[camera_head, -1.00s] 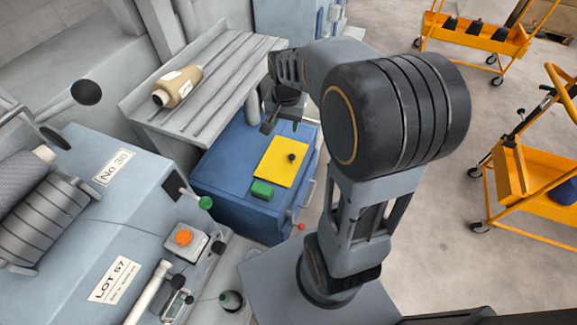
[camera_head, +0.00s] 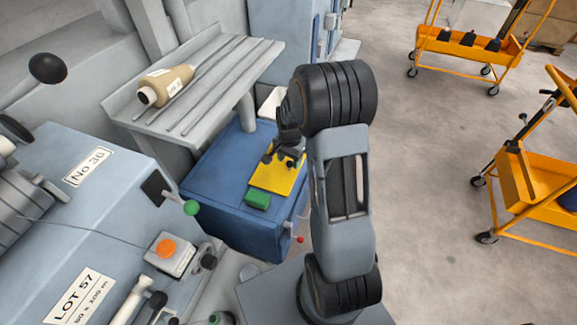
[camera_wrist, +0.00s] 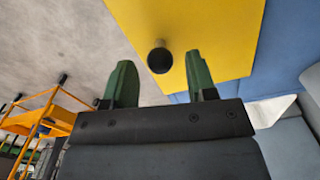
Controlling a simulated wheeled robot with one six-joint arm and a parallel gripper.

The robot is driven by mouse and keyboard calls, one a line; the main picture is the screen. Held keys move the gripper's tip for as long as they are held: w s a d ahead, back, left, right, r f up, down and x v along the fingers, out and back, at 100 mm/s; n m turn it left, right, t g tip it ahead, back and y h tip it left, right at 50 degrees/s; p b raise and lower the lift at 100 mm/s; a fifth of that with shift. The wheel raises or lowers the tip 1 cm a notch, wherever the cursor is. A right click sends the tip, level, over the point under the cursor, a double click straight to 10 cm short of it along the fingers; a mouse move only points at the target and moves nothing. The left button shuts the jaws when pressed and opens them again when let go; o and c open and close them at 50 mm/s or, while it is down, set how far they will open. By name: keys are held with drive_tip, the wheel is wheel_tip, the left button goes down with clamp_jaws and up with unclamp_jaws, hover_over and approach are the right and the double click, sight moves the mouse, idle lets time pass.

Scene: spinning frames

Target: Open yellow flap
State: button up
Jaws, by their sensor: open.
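The yellow flap (camera_head: 268,184) lies flat and shut on top of the blue cabinet (camera_head: 225,205). It also fills the upper part of the wrist view (camera_wrist: 215,30). A dark round knob (camera_wrist: 159,59) stands on the flap. My gripper (camera_head: 284,163) is over the flap, its fingers pointing down; the knob is mostly hidden behind it in the head view. In the wrist view my gripper (camera_wrist: 160,82) is open, its green fingers apart. The knob shows between the fingertips, and I cannot tell whether either finger touches it.
A grey slatted shelf (camera_head: 215,75) with a tan spool (camera_head: 166,85) stands behind left. A machine with a green-tipped lever (camera_head: 190,207) is at left. Yellow carts (camera_head: 540,195) stand right on open floor.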

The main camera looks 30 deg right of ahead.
drive_tip(key=shift+f, duration=1.3)
drive_tip(key=shift+c, duration=0.3)
clamp_jaws()
drive_tip(key=shift+a, duration=0.1)
